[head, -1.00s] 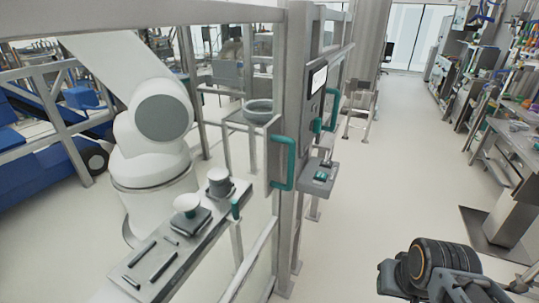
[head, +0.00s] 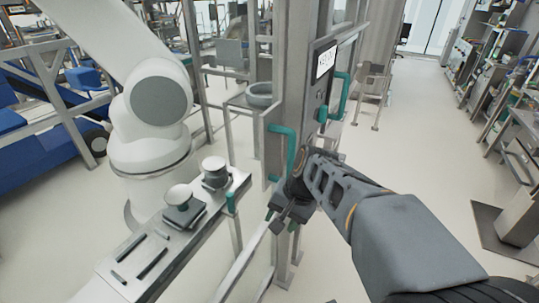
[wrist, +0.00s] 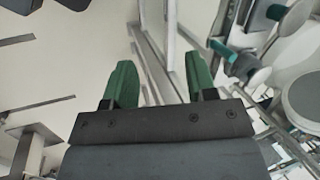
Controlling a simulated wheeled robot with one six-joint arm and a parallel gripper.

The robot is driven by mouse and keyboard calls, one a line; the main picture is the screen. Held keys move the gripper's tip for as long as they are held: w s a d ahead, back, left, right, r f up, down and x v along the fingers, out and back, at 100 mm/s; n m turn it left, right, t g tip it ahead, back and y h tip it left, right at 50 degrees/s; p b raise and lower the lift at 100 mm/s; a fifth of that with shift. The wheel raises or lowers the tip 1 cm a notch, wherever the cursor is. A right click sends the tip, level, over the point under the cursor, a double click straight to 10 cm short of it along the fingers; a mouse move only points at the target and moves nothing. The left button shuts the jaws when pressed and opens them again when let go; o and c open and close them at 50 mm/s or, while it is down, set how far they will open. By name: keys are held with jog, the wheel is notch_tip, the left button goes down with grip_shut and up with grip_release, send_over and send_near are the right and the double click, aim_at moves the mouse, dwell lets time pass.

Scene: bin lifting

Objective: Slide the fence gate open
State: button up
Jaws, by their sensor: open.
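The fence gate is a grey metal frame with a teal D-shaped handle (head: 291,150) beside the grey post (head: 297,70). A second teal handle (head: 341,97) is on the dark panel side of the post. My gripper (head: 281,221) is in front of the post, just below the first handle in the picture, and looks apart from it. Its two green fingers also show in the wrist view (wrist: 160,80), spread and with nothing held between them. A grey rail passes behind the fingers there. My forearm and wrist hide part of the post and panel.
A bowl (head: 259,93) sits on a stand. Workbenches line the right side. The pale floor (head: 430,150) between is clear.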

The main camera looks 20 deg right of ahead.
jog(key=w+d+r+m+t+y+b, duration=0.1)
jog(key=w+d+r+m+t+y, duration=0.1)
jog(key=w+d+m+t+y, duration=0.55)
jog(key=w+d+r+m+t+y+b, duration=0.2)
jog(key=w+d+m+y, duration=0.15)
jog(key=d+m, duration=0.75)
jog(key=w+p+x, duration=0.1)
jog(key=x, duration=1.1)
jog(key=shift+f+n, duration=0.35)
jog(key=shift+w+d, duration=0.1)
jog(key=shift+c, duration=0.4)
grip_shut()
